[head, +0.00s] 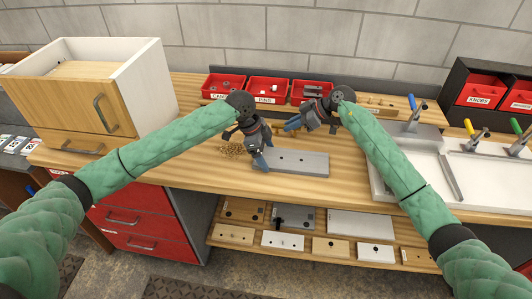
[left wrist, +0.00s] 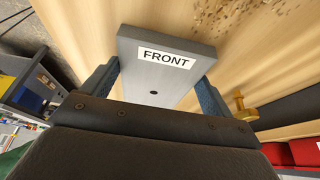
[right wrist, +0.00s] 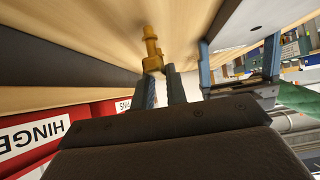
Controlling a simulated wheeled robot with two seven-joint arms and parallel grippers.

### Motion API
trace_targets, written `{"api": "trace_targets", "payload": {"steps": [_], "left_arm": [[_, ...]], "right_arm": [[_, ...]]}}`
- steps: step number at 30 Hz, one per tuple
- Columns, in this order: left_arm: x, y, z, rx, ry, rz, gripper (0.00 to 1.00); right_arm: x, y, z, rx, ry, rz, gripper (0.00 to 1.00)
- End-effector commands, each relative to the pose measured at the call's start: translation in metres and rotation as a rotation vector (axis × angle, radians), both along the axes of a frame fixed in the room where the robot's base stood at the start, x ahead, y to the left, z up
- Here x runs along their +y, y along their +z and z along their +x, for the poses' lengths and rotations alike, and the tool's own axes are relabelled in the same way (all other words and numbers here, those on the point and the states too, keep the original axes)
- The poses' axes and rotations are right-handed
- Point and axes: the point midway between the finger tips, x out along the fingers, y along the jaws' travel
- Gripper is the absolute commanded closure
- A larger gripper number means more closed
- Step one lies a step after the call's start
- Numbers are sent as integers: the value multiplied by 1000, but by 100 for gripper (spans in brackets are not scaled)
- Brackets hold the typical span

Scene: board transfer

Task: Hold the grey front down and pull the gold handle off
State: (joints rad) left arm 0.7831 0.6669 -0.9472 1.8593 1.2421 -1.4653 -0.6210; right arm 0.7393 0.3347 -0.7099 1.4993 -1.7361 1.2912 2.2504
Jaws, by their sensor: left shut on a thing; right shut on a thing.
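The grey front (head: 305,163) lies on the wooden bench with bare dark holes in its face. My left gripper (head: 260,160) is shut on its left end. In the left wrist view the fingers straddle the grey front (left wrist: 180,83), near its "FRONT" label. My right gripper (head: 290,125) is behind the front, pointing left. In the right wrist view it is shut on the gold handle (right wrist: 152,45), which is apart from the front. The gold handle also shows in the left wrist view (left wrist: 241,107), beyond one finger. In the head view I cannot make out the handle.
Red bins (head: 266,90) stand along the back of the bench, behind my grippers. A wooden cabinet (head: 75,95) with a drawer stands at left. A white tray-like fixture (head: 480,180) with toggle clamps is at right. Several boards lie on the shelf below (head: 345,253). Small brown bits (head: 230,149) lie left of the front.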

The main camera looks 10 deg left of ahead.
Motion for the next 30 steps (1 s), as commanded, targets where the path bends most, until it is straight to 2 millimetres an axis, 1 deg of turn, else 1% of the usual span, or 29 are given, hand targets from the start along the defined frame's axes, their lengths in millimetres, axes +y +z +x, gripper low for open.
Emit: {"api": "trace_targets", "payload": {"steps": [4,11,12,14,15,25,28,30], "left_arm": [[0,0,0,0,0,0,45],[0,0,0,0,0,0,45],[0,0,0,-1,0,0,45],[0,0,0,-1,0,0,45],[0,0,0,-1,0,0,45],[0,0,0,-1,0,-1,45],[0,0,0,-1,0,-1,45],[0,0,0,-1,0,-1,45]], "right_arm": [[0,-4,0,1,-1,0,100],[0,-6,0,1,-1,0,100],[0,-6,0,2,-1,0,80],[0,-6,0,2,0,0,68],[0,-6,0,2,0,0,61],[0,-5,-1,2,0,0,61],[0,1,0,1,0,0,61],[0,8,0,1,0,0,61]]}}
